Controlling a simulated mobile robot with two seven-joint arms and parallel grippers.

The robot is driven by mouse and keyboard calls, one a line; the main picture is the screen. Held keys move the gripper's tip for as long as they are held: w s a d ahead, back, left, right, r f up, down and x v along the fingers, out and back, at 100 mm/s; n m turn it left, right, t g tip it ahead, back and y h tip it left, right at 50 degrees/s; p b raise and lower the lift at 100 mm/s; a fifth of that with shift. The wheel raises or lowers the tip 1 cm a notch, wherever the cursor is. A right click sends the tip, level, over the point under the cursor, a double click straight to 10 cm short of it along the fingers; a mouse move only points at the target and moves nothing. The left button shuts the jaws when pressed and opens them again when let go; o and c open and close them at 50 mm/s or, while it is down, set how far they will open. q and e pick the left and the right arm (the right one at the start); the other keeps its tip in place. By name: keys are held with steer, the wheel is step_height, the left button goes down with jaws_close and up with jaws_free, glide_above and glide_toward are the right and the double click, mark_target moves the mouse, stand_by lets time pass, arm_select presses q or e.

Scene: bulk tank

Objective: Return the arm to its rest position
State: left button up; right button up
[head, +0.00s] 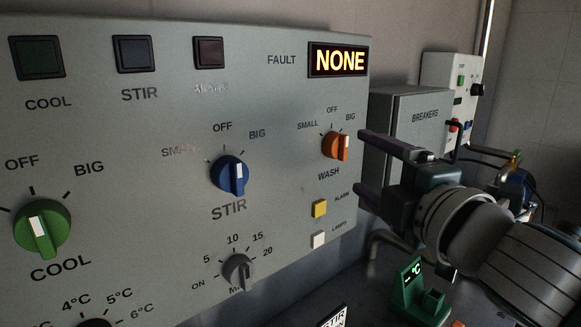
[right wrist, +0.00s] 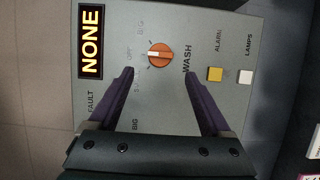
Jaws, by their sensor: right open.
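My right gripper (head: 361,163) is open and empty, coming in from the right in the head view. Its two purple fingers sit in front of the control panel (head: 130,200), just right of the orange WASH knob (head: 337,146). In the right wrist view the fingers (right wrist: 158,72) stand on both sides below the orange knob (right wrist: 161,55), with nothing between them. The knob's white mark seems to point toward OFF. Whether the fingers touch the panel is hard to tell. My left gripper is not in view.
The fault display (head: 339,60) reads NONE. The blue STIR knob (head: 230,174) and green COOL knob (head: 42,230) are on the panel. A yellow button (head: 320,208) and white button (head: 319,239) lie below WASH. The breaker box (head: 405,110) and a green thermometer (head: 412,290) stand near my right arm.

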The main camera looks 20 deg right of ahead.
steer(key=shift+s+a, duration=0.1)
steer(key=shift+s, duration=1)
steer(key=s+f+m+g+h+p, duration=0.2)
steer(key=s+f+m+g, duration=0.65)
steer(key=s+m, duration=0.25)
steer(key=s+a+f+m+g+y, duration=0.2)
steer(key=s+a+g, duration=0.1)
steer(key=s, duration=0.4)
steer(key=s+a+f+m+g+y, duration=0.1)
steer(key=s+a+f+m+g, duration=0.15)
steer(key=s, duration=0.35)
step_height(320, 180, up, 39)
steer(key=p, duration=3.8)
steer(key=shift+s+a+f, duration=0.15)
steer(key=shift+s+a, duration=0.15)
steer(key=shift+s, duration=0.1)
